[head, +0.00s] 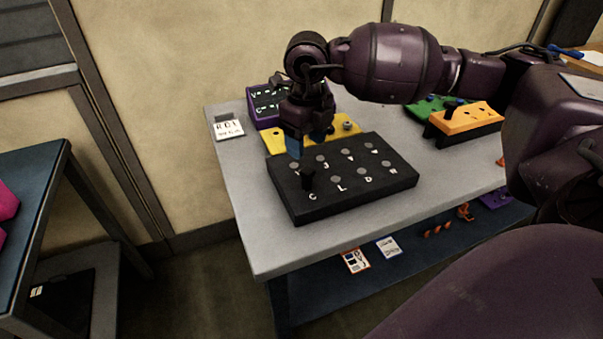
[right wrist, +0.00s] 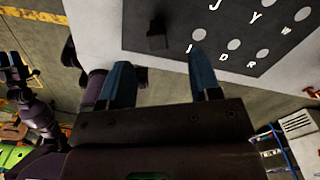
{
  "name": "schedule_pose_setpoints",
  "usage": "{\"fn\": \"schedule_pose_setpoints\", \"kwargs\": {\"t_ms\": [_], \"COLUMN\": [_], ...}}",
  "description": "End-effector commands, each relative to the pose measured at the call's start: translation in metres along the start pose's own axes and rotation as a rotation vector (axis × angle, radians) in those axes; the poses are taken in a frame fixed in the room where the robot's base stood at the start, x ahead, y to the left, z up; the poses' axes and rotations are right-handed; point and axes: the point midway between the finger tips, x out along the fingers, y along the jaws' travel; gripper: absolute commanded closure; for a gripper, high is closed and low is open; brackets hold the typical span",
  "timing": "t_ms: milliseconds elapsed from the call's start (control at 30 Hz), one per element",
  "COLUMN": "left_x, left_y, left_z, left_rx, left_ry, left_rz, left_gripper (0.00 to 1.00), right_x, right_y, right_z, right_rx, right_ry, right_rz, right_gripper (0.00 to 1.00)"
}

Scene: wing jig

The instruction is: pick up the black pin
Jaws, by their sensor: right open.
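The black pin (head: 308,178) stands upright in the black board (head: 345,205) near its front left corner, by the letter C. In the right wrist view the black pin (right wrist: 158,38) shows just beyond the fingertips. My right gripper (head: 298,145) is above the board's back left part, fingers pointing down, behind the pin in the head view. Its blue fingers (right wrist: 160,60) are apart with nothing between them. A dark arm end, apparently my left gripper (right wrist: 17,75), shows small at the left of the right wrist view; its jaws are unclear.
The board lies on a grey table (head: 258,235) with several lettered round spots. Behind it are a yellow plate (head: 272,141) and a purple-framed panel (head: 257,98). An orange block (head: 467,117) stands at right. A lower shelf (head: 325,285) holds cards and small parts.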

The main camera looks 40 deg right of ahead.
Motion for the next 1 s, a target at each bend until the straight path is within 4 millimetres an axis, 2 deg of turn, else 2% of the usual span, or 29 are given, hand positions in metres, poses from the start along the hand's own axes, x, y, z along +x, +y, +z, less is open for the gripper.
{"fn": "schedule_pose_setpoints", "kwargs": {"t_ms": [233, 533, 800, 1000], "left_x": [-0.002, 0.002, 0.006, 0.005], "left_y": [0.000, 0.000, 0.001, 0.001], "left_z": [0.018, 0.004, 0.007, 0.008], "left_rx": [-0.001, 0.005, 0.010, 0.009], "left_ry": [-0.035, -0.008, -0.009, -0.013], "left_rz": [-0.001, 0.003, 0.006, 0.005], "left_gripper": [0.57, 0.57, 0.57, 0.57], "right_x": [0.037, 0.057, 0.093, 0.099], "right_y": [0.001, 0.002, 0.004, 0.004], "right_z": [-0.001, -0.003, -0.008, -0.007], "right_rx": [0.000, -0.001, -0.001, -0.001], "right_ry": [0.005, 0.004, 0.006, 0.001], "right_rz": [0.003, 0.003, 0.004, 0.003], "right_gripper": [0.43, 0.43, 0.43, 0.43]}}
